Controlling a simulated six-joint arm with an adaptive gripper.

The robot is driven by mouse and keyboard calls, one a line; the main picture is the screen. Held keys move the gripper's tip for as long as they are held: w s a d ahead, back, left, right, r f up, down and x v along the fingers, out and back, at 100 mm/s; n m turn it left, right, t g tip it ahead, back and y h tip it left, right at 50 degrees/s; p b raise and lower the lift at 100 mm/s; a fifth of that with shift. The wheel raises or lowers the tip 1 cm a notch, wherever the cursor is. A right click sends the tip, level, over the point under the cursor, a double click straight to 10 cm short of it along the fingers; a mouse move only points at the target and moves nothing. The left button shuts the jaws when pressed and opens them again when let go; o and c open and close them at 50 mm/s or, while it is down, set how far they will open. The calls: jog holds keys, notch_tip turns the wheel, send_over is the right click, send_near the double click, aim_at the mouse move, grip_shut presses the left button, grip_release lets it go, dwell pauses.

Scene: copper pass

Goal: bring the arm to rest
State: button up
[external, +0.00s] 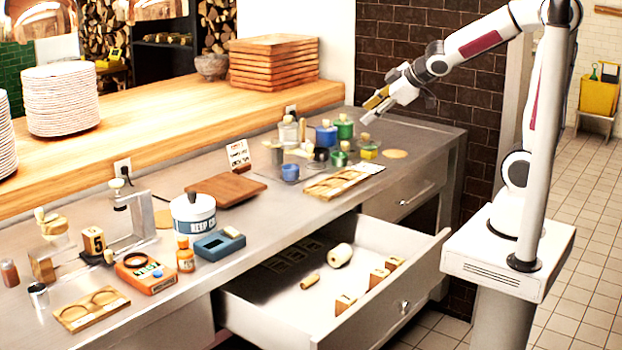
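My gripper (373,107) is raised in the air above the back right of the steel counter (428,133), left of my base. It points down and to the left, with my arm stretched out from the right. Its fingertips are small in this view, and I cannot tell how far apart they are. No held object can be made out clearly. Below it stand several small jars, including a green jar (344,127) and a blue jar (326,134), apart from the gripper.
An open drawer (262,308) juts from the counter, holding a white roll (340,255) and small wooden blocks. A white tub (193,216), an orange meter (146,273) and a wooden board (225,189) lie on the counter. Stacked trays (273,62) stand on the wooden shelf.

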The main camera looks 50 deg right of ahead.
jog(key=s+d+m+g, duration=0.1)
jog(key=s+m+g, duration=0.1)
jog(key=s, duration=0.9)
jog(key=s+d+f+m+g, duration=0.1)
jog(key=s+m, duration=0.4)
jog(key=s, duration=0.7)
jog(key=shift+d+g, duration=0.5)
jog(key=shift+g, duration=0.1)
jog(key=shift+s+f, duration=0.1)
